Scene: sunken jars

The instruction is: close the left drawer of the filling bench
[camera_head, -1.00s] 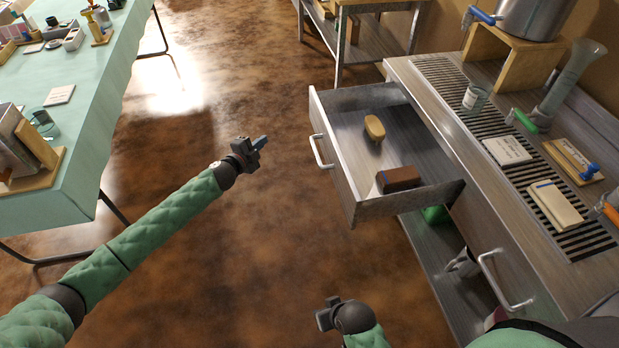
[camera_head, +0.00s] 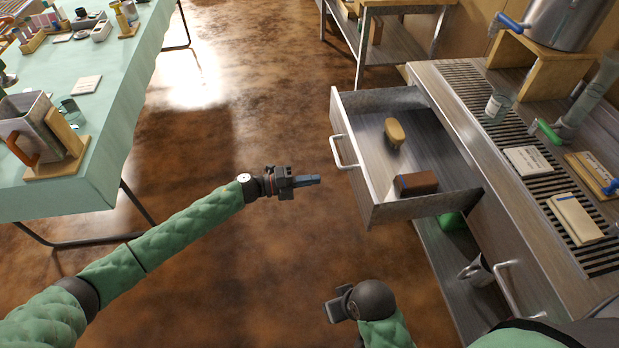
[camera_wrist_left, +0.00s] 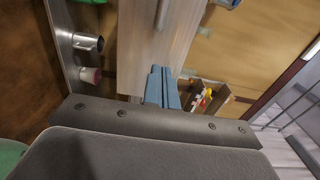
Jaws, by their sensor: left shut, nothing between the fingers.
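The left drawer (camera_head: 372,185) of the filling bench (camera_head: 500,165) is pulled well out over the floor. A yellow-brown oval object (camera_head: 395,132) and a brown block (camera_head: 416,182) lie inside it. Its pale bar handle (camera_head: 344,153) is on the front face. My left gripper (camera_head: 314,181) is shut and empty, its blue fingers pointing right toward the drawer front, a short gap away. The fingers also show in the left wrist view (camera_wrist_left: 163,88), before a wood-toned panel (camera_wrist_left: 140,50) with a handle. My right gripper (camera_head: 338,307) is low in the head view; its fingers are unclear.
The bench's other drawer handle (camera_head: 507,290) is at the lower right. A metal mug (camera_head: 477,271) is on the shelf below. A cloth-covered table (camera_head: 115,110) stands left, and another bench (camera_head: 390,40) behind. Bare floor lies between.

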